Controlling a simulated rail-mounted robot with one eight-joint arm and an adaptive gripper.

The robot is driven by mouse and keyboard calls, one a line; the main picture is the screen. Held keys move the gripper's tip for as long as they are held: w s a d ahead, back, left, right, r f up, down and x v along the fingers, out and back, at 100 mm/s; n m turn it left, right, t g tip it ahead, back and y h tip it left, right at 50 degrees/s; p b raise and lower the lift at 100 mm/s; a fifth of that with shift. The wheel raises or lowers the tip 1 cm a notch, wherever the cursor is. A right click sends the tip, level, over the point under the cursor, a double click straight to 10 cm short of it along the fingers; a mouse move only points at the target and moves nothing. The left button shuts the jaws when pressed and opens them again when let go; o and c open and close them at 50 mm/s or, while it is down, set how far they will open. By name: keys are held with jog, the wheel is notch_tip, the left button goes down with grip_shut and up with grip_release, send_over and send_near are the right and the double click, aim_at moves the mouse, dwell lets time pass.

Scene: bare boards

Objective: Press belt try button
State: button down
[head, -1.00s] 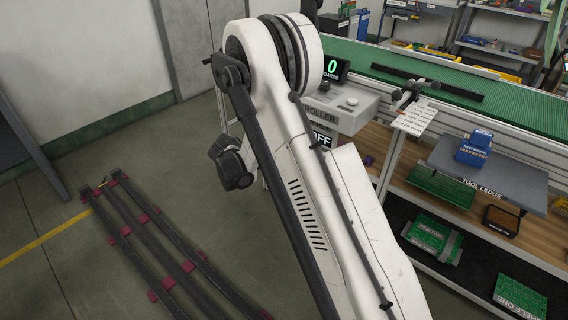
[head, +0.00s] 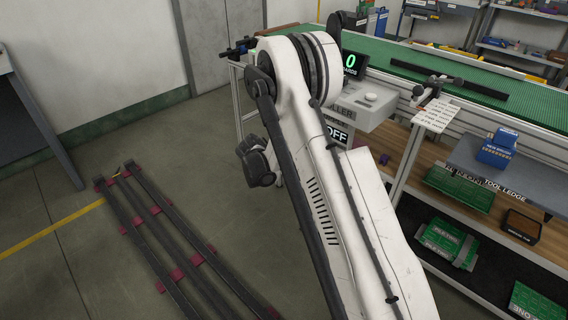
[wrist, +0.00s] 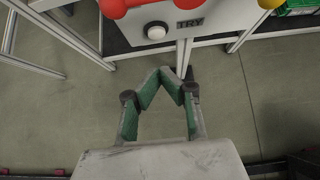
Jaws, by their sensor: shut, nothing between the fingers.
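In the wrist view a round white button (wrist: 155,31) sits on a grey panel beside a label reading TRY (wrist: 189,23). Red round parts stand on the panel's upper edge. My gripper (wrist: 170,72) is shut and empty, its fingertips meeting below the button in the picture and apart from it. In the head view a grey control box (head: 362,105) carries a pale button on top, a sign reading OFF and a display showing 0. My white arm covers part of this box, and my gripper is hidden there.
The green conveyor belt (head: 450,66) runs behind the box. A label stand (head: 436,114), a tool ledge with a blue box (head: 498,148) and shelves with green boards (head: 447,244) are at right. Dark floor rails (head: 165,235) lie at left. Metal legs (wrist: 60,40) flank the panel.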

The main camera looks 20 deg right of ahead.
jog(key=w+d+f+b, duration=0.2)
jog(key=d, duration=0.4)
jog(key=shift+w+d+f, duration=0.15)
jog(key=shift+w+f, duration=0.15)
jog(key=shift+w+d, duration=0.35)
jog(key=shift+d, duration=0.5)
jog(key=shift+a, duration=0.1)
jog(key=f+p+v, duration=0.1)
jog(key=v, duration=0.5)
jog(key=a+f+p+v, duration=0.1)
jog(key=p+v, duration=0.1)
jog(key=v, duration=0.5)
jog(key=shift+s+a, duration=0.3)
jog(key=shift+s, duration=0.05)
